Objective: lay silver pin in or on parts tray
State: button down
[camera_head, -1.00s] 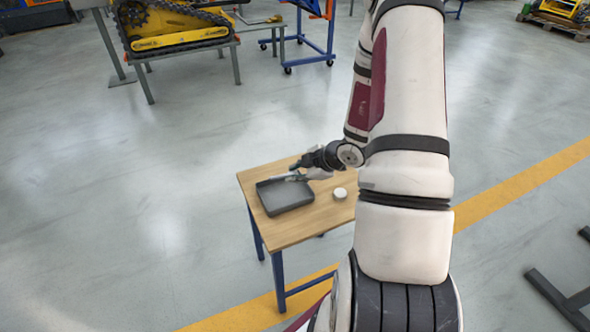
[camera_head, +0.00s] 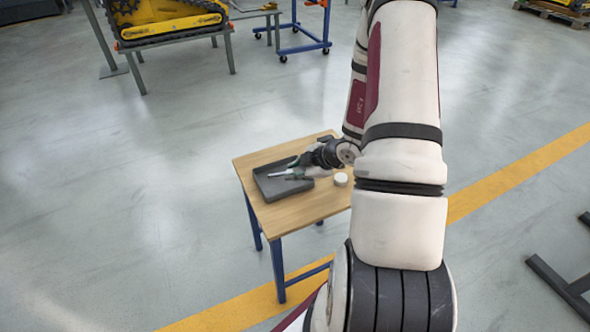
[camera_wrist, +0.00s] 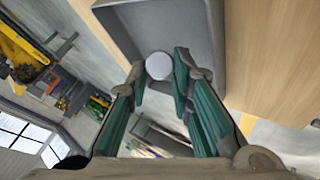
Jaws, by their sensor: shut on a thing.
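The silver pin (camera_head: 281,175) shows as a pale streak over the dark grey parts tray (camera_head: 262,188) in the head view. My gripper (camera_head: 295,171) is shut on it at the tray's far right part. In the wrist view, the pin (camera_wrist: 159,66) is seen end-on as a pale round face between the green fingertips of my gripper (camera_wrist: 160,75). The tray (camera_wrist: 185,25) lies behind it there. I cannot tell whether the pin touches the tray floor.
The tray sits on a small wooden table (camera_head: 280,215) with blue legs. A white round object (camera_head: 341,179) stands right of the tray, close to my wrist. The table's front part is bare. A yellow tracked carrier (camera_head: 165,22) stands far behind on a grey stand.

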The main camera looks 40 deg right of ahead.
jog(key=c, duration=1.3)
grip_release()
jog(key=shift+c, duration=0.2)
jog(key=v, duration=1.2)
